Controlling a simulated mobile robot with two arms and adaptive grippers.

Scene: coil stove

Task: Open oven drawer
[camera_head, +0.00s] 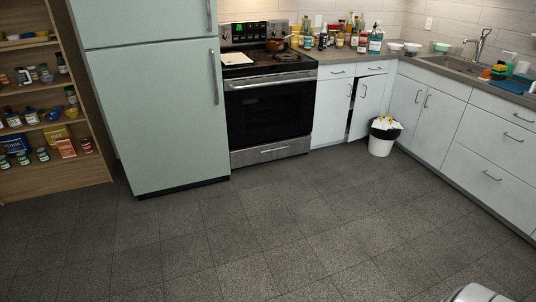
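The oven drawer (246,158) is the steel panel at the bottom of the stove (269,107), close to the floor. It looks shut, its front in line with the stove's front. A thin horizontal handle (274,150) runs across its middle. Above it the dark oven door (270,110) is also shut, with a steel bar handle (272,83) along its top. Neither of my grippers shows in the head view, so their states are hidden.
A pale green fridge (155,110) stands left of the stove, and a wooden shelf (90,170) left of that. A white trash bin (380,146) stands by the cabinets on the right. One cabinet door (368,105) looks ajar. The tiled floor (250,240) before the stove is clear.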

